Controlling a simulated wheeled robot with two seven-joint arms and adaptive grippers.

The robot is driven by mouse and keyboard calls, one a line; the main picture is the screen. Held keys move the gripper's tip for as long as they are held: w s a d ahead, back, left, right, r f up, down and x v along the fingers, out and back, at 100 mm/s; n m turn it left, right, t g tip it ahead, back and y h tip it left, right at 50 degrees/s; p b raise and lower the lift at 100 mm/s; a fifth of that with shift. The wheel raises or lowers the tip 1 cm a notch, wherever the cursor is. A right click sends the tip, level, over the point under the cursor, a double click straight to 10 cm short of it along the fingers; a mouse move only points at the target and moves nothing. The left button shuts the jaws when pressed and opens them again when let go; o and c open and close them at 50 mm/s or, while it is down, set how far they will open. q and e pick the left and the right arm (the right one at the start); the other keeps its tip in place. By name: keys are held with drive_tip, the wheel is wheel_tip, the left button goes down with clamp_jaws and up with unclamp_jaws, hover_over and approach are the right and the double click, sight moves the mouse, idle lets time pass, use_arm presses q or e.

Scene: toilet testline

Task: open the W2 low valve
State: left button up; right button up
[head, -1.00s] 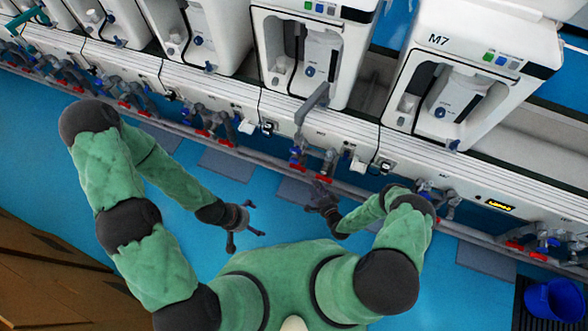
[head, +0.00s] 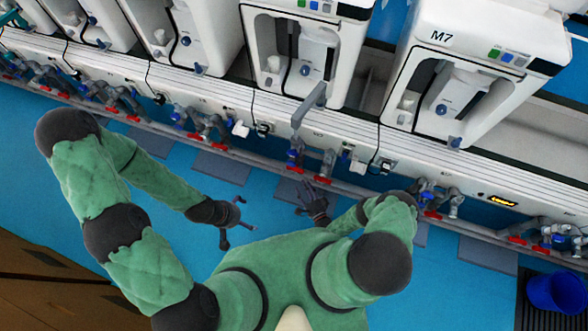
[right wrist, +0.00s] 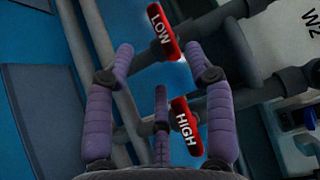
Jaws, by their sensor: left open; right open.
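In the right wrist view, the W2 low valve's red handle marked LOW (right wrist: 163,36) is at the top middle. The red handle marked HIGH (right wrist: 186,127) is below it. In the head view they appear as small red handles, LOW (head: 294,169) on the left and HIGH (head: 325,179) on the right. My right gripper (right wrist: 160,65) is open and empty, its fingers spread towards the LOW handle without visible contact. In the head view, my right gripper (head: 309,193) is just in front of the valve pair. My left gripper (head: 236,224) is open and empty over the blue floor.
A W2 label (right wrist: 310,22) is on the white panel beside the valves. Grey pipes (right wrist: 110,70) run alongside the handles. A grey spout (head: 309,103) projects above the valves. Other valve sets line the panel. A blue bucket (head: 556,294) stands at the lower right.

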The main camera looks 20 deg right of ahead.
sight(295, 170)
drive_tip(key=w, duration=0.3)
drive_tip(key=w+a+b, duration=0.1)
drive_tip(key=w, duration=0.5)
drive_tip(key=shift+w+a, duration=0.1)
drive_tip(key=shift+a, duration=0.3)
drive_tip(key=shift+c, duration=0.3)
clamp_jaws()
